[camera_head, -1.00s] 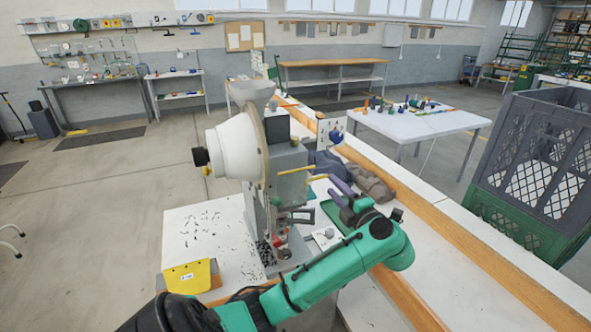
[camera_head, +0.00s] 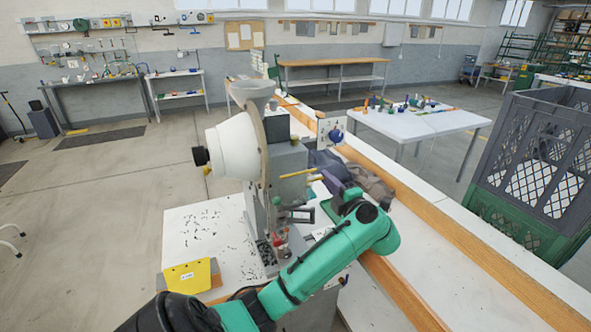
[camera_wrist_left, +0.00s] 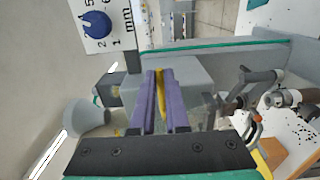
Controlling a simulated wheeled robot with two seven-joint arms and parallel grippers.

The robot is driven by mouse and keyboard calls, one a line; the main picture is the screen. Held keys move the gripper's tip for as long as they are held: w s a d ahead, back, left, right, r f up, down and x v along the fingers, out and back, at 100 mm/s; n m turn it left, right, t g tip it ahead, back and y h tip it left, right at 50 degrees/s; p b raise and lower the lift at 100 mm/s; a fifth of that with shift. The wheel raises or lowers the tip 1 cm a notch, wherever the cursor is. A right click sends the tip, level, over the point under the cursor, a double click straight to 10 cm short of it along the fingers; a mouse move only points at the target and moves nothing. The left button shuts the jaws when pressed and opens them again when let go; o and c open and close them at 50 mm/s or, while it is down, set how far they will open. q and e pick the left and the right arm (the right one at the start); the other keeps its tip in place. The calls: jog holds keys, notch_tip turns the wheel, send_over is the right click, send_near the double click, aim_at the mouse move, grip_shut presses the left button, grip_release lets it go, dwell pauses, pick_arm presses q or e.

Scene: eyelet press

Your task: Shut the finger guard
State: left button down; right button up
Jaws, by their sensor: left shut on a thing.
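The eyelet press (camera_head: 288,160) stands on the white bench, with a white drum and a grey hopper on it. A yellow bar (camera_head: 300,176) sticks out from its front toward the right. My left gripper (camera_head: 328,180) is at the bar's outer end. In the left wrist view, the purple fingers (camera_wrist_left: 160,92) are shut on the yellow bar (camera_wrist_left: 160,90), which shows between them. Low on the press is the tool area (camera_head: 281,240) with a red part. I cannot clearly make out the guard panel itself. My right gripper is not in view.
A dial plate (camera_head: 332,132) stands behind the press. A yellow sign (camera_head: 190,276) is at the bench's front left. Dark cloth (camera_head: 370,180) lies beyond my gripper. A wooden rail (camera_head: 440,222) runs along the bench. A grey and green crate (camera_head: 535,165) is at right.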

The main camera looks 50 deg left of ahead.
pick_arm(q)
jog(key=shift+s+d, duration=0.2)
jog(key=shift+d, duration=0.5)
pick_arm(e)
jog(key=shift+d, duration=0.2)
pick_arm(q)
jog(key=shift+f, duration=0.1)
jog(key=shift+s+d+f, duration=0.15)
jog(key=shift+d, duration=0.3)
jog(key=shift+s+d+f, duration=0.1)
jog(key=shift+d, duration=0.3)
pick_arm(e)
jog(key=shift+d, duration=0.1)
pick_arm(q)
jog(key=shift+f, duration=0.1)
